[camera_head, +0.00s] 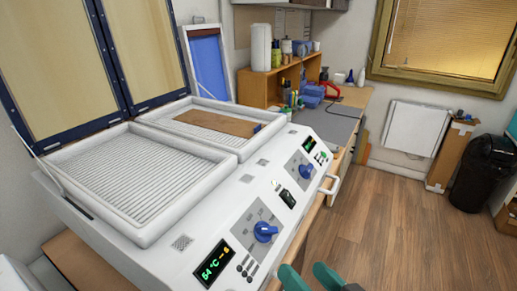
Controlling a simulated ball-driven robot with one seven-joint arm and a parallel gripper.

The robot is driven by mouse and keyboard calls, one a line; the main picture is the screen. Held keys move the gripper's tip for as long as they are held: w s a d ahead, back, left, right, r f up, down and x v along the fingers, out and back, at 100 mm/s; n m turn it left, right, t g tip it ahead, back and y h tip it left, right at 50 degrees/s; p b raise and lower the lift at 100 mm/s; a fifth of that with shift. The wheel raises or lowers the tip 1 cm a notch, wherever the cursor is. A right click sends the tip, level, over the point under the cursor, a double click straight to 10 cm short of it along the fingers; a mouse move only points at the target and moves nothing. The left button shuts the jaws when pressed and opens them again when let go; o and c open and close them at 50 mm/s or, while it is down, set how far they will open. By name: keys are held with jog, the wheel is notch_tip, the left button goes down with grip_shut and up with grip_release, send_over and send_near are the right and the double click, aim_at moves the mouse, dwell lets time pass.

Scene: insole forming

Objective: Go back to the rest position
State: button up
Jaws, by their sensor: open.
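My gripper (311,279) shows at the bottom edge of the head view, right of the machine's front. Its two green fingertips are apart with nothing visible between them; the rest of it is cut off by the frame. The white forming machine (210,245) fills the left and middle. Its near ribbed bed (135,175) is empty. A flat brown sheet (216,123) lies on the far bed. The lids with tan panels (55,58) stand raised. A near display (213,263) reads about 54 °C in green.
Behind the machine is a workbench (335,127) with a wooden shelf (262,88), bottles and tools. A black bin (471,180) and a cardboard box (449,155) stand at the right by the wall. The wooden floor (400,235) right of the machine is clear.

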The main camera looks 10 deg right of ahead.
jog(key=s+d+f+g+h+b, duration=0.1)
jog(key=s+d+f+g+h, duration=0.2)
jog(key=f, duration=0.5)
jog(key=s+d+f+g+h, duration=0.1)
jog(key=s+d+f+g, duration=0.15)
jog(key=d+f, duration=0.4)
jog(key=s+d+f+g+h, duration=0.1)
jog(key=s+d+f+g, duration=0.2)
jog(key=s+f, duration=0.4)
jog(key=s+d+f+g+h+b, duration=0.1)
jog(key=s+d+f+g, duration=0.2)
jog(key=s+f+g, duration=0.2)
jog(key=s+f, duration=0.2)
jog(key=s, duration=0.1)
jog(key=shift+d+f, duration=0.2)
jog(key=shift+f, duration=0.05)
jog(key=shift+g, duration=0.25)
